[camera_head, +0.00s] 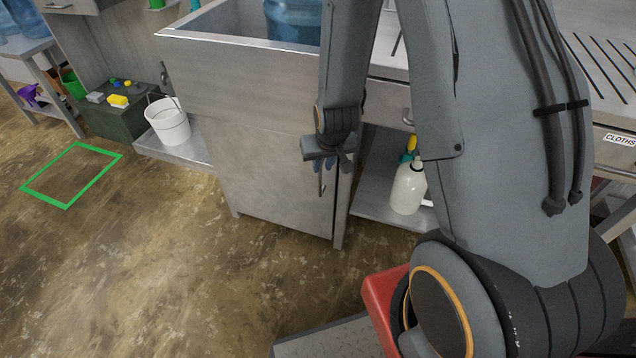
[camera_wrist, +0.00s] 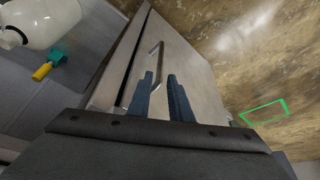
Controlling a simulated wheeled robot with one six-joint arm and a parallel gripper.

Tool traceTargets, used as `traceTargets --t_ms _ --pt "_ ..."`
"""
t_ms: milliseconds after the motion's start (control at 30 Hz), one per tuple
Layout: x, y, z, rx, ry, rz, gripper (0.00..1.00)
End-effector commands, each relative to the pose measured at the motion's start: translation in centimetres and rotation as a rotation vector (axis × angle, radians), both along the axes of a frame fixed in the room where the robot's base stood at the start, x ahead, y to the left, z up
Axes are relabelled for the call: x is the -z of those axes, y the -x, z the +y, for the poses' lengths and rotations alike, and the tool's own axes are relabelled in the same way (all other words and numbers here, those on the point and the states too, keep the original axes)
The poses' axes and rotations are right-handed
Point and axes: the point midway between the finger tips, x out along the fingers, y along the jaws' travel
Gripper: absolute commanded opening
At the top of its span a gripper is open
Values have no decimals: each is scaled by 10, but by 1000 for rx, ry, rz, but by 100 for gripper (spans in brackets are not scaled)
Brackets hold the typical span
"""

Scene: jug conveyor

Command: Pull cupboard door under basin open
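The cupboard door (camera_head: 270,180) under the basin (camera_head: 235,75) is a flat metal panel and looks shut or nearly so. The door also fills the middle of the wrist view (camera_wrist: 190,62). Its slim bar handle (camera_head: 322,183) is upright near the door's right edge. In the wrist view the handle (camera_wrist: 159,52) runs down towards the gap between my fingers. My gripper (camera_head: 326,163) is at the handle's upper part, its two blue fingers (camera_wrist: 158,76) apart. I cannot tell whether they touch the handle; its far end is hidden.
A white spray bottle (camera_head: 408,188) stands on the low shelf (camera_head: 380,208) right of the cupboard. A white bucket (camera_head: 168,122) sits on a shelf to the left. A green floor outline (camera_head: 70,176) lies further left. The floor before the door is clear.

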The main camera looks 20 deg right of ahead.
Motion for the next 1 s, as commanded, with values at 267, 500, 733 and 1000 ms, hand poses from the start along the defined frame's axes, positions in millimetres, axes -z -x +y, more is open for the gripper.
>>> traceTargets --t_ms 267,500,733,1000 --pt "34 -12 -1 0 0 4 19" --pt "73 -29 -1 0 0 3 19" --pt "100 -40 -2 0 0 2 19" --pt "109 -44 -2 0 0 2 19"
